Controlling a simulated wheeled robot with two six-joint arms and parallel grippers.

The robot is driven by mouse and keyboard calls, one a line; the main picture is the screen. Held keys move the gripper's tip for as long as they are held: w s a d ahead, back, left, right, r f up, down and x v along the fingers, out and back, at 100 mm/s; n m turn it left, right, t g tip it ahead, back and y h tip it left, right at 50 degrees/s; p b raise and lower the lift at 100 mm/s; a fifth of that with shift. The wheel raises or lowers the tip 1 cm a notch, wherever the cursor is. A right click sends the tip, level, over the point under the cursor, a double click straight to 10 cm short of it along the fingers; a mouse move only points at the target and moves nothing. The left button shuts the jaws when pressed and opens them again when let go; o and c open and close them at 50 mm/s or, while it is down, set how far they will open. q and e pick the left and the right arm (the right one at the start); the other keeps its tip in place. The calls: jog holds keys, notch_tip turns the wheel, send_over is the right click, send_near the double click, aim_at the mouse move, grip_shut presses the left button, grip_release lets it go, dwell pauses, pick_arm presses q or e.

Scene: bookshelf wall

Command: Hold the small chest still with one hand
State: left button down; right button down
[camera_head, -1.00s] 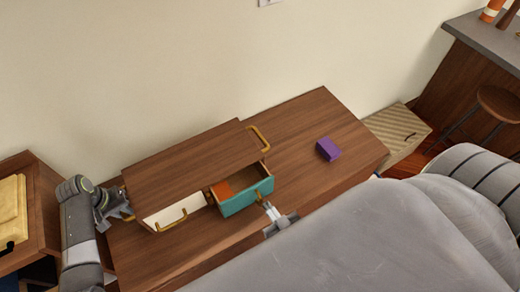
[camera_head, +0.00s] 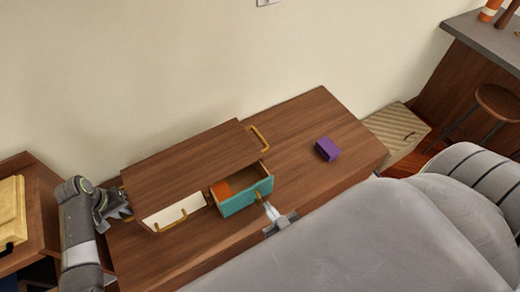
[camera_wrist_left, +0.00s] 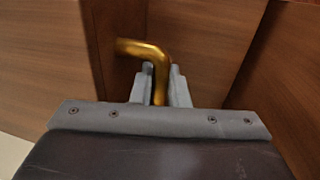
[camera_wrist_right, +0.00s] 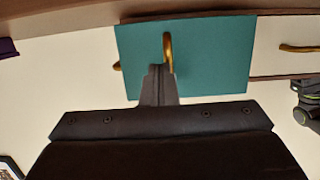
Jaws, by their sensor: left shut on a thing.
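The small chest (camera_head: 190,165) is a brown wooden box on the desk. Its teal drawer (camera_head: 247,198) is pulled open, with an orange thing (camera_head: 221,190) inside; its white drawer (camera_head: 172,211) looks closed. My left gripper (camera_head: 126,212) is at the chest's left side, shut on a gold handle (camera_wrist_left: 158,92) there. My right gripper (camera_head: 263,207) is in front of the teal drawer, its fingertips at that drawer's gold handle (camera_wrist_right: 168,45). Whether these fingers grip the handle cannot be told.
A purple block (camera_head: 327,149) lies on the desk (camera_head: 310,115), right of the chest. Another gold handle (camera_head: 259,139) stands out from the chest's right side. A striped box (camera_head: 398,134) and a stool (camera_head: 497,103) are further right. The desk around the purple block is clear.

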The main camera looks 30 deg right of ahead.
pick_arm(q)
jog(key=shift+s+f, duration=0.3)
jog(key=shift+f, duration=0.05)
pick_arm(e)
jog(key=shift+r+x, duration=0.3)
jog(key=shift+x, duration=0.95)
jog(key=shift+r+x, duration=0.25)
jog(key=shift+x, duration=0.95)
jog(key=shift+r+x, duration=0.3)
jog(key=shift+x, duration=0.95)
jog(key=shift+f+v, duration=0.25)
jog(key=shift+v, duration=0.85)
jog(key=shift+f+v, duration=0.25)
jog(key=shift+v, duration=0.9)
jog(key=shift+s, duration=0.1)
jog(key=shift+s, duration=0.25)
jog(key=v, duration=0.7)
pick_arm(q)
jog(key=shift+r, duration=0.1)
pick_arm(e)
jog(key=shift+r, duration=0.15)
